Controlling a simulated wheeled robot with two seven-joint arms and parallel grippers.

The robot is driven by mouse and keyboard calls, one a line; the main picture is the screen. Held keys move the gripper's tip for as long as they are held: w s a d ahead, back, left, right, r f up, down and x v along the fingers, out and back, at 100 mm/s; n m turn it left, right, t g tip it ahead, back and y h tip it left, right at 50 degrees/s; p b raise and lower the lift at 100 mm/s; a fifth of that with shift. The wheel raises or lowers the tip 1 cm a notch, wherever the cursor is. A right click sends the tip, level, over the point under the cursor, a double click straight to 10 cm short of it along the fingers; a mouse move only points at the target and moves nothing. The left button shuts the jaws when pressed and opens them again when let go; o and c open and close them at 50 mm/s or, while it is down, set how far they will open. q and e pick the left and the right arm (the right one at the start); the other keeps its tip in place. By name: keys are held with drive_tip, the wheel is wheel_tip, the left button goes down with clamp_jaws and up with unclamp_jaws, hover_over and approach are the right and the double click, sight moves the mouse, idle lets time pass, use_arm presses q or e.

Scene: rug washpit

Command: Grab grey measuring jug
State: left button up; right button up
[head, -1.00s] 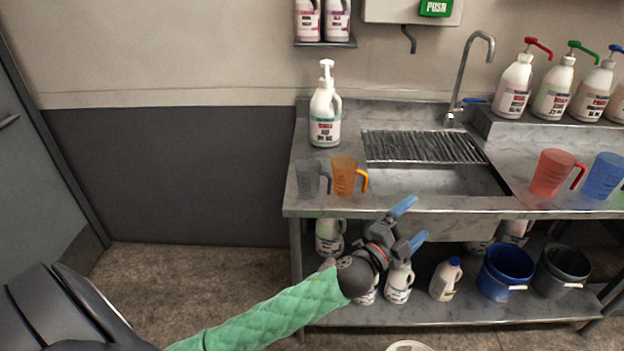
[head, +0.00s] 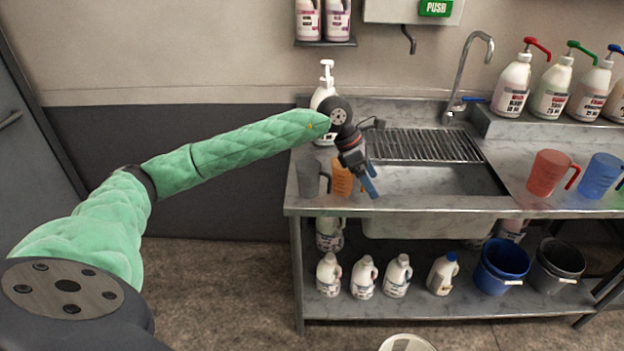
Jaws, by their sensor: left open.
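The grey measuring jug (head: 308,178) stands upright on the steel counter near its left front edge, its handle toward the right. The orange jug (head: 342,177) stands close beside it on the right, partly hidden by my gripper. My left gripper (head: 370,184) is open and empty, its blue fingertips pointing down in front of the sink basin, just right of the orange jug. It is apart from the grey jug. My left forearm passes above and behind the grey jug. My right gripper is not in view.
A white pump bottle (head: 322,95) stands behind the jugs, partly covered by my arm. The sink basin (head: 430,181) lies right of the gripper. Red (head: 549,173) and blue (head: 600,176) jugs stand farther right. Bottles and buckets (head: 502,266) fill the lower shelf.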

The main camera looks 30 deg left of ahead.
sight(312, 166)
use_arm(q)
drive_tip(key=a+r+g+y, duration=0.1)
drive_tip(key=a+r+y, duration=0.15)
drive_tip(key=a, duration=0.65)
drive_tip(key=a+r+y, duration=0.1)
drive_tip(key=a+y, duration=0.3)
drive_tip(key=a, duration=0.4)
drive_tip(key=shift+n, duration=0.3)
drive_tip(key=f+p, duration=0.2)
drive_tip(key=f, duration=0.1)
drive_tip(key=a+f+p, duration=0.1)
drive_tip(key=f+p, duration=0.1)
drive_tip(key=f, duration=0.1)
drive_tip(key=shift+w+a+p, duration=0.1)
drive_tip(key=shift+w+p, duration=0.05)
drive_tip(key=shift+p, duration=0.15)
drive_tip(key=shift+f, duration=0.75)
drive_tip(key=c, duration=1.2)
drive_tip(key=shift+c, duration=0.5)
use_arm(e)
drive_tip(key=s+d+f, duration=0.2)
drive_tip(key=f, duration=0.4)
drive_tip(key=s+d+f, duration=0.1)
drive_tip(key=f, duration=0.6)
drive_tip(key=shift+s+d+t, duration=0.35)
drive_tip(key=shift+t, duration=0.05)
use_arm(q)
drive_tip(key=shift+r, duration=0.1)
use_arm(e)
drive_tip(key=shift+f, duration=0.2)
